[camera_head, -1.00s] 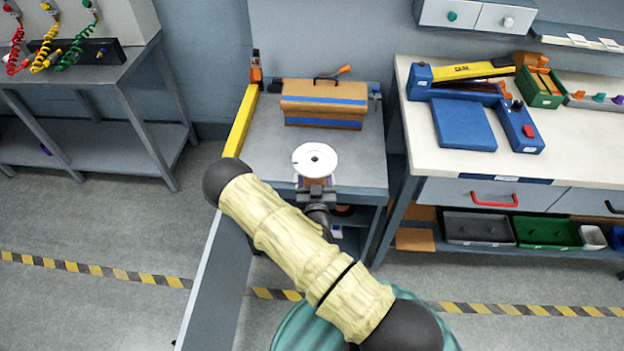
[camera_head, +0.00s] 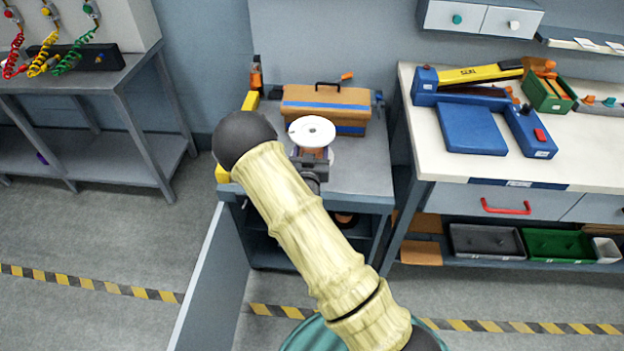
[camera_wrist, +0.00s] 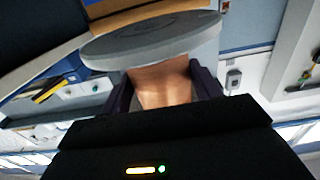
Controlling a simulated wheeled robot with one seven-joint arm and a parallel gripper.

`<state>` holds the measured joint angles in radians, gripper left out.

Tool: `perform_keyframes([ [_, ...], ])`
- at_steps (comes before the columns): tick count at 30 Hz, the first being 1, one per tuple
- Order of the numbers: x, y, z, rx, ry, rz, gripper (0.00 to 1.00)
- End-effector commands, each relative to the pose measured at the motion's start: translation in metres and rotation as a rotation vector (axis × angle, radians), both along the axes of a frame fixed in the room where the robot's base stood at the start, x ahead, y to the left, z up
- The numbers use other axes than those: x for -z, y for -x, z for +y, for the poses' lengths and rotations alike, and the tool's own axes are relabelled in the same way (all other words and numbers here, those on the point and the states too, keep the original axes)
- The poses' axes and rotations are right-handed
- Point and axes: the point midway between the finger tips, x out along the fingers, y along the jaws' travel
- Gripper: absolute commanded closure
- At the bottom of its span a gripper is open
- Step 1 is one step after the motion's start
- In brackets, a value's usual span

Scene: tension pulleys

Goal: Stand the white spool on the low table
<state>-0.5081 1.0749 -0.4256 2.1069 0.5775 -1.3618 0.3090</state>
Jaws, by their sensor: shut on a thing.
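The white spool (camera_head: 312,130) is upright in my gripper (camera_head: 313,158), with its round white top flange facing up in the head view. In the wrist view the spool's copper-coloured core (camera_wrist: 163,84) sits between the two dark fingers of my gripper (camera_wrist: 165,88), and a pale flange (camera_wrist: 150,42) spans above them. The low table (camera_head: 362,177) is the grey-topped cabinet under the spool. The spool is over its top, in front of the brown case. I cannot tell whether the spool's lower flange touches the table.
A brown case with blue bands (camera_head: 325,107) stands at the back of the low table. A yellow bar (camera_head: 250,101) runs along its left edge. A white workbench (camera_head: 580,150) with a blue device (camera_head: 471,129) stands to the right. The table's right front is clear.

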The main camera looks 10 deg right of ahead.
Motion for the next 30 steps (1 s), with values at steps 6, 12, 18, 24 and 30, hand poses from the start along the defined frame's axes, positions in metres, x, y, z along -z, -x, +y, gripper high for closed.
perform_keyframes([
  [6,0.029,0.0,0.0,-0.001,0.002,0.0,0.83],
  [12,0.053,0.0,0.0,-0.001,0.0,-0.003,0.83],
  [18,0.055,0.0,0.0,0.0,0.0,-0.004,0.83],
  [24,0.059,0.0,0.0,0.0,0.001,-0.004,0.83],
  [30,0.086,0.0,0.002,-0.004,0.002,-0.003,0.83],
])
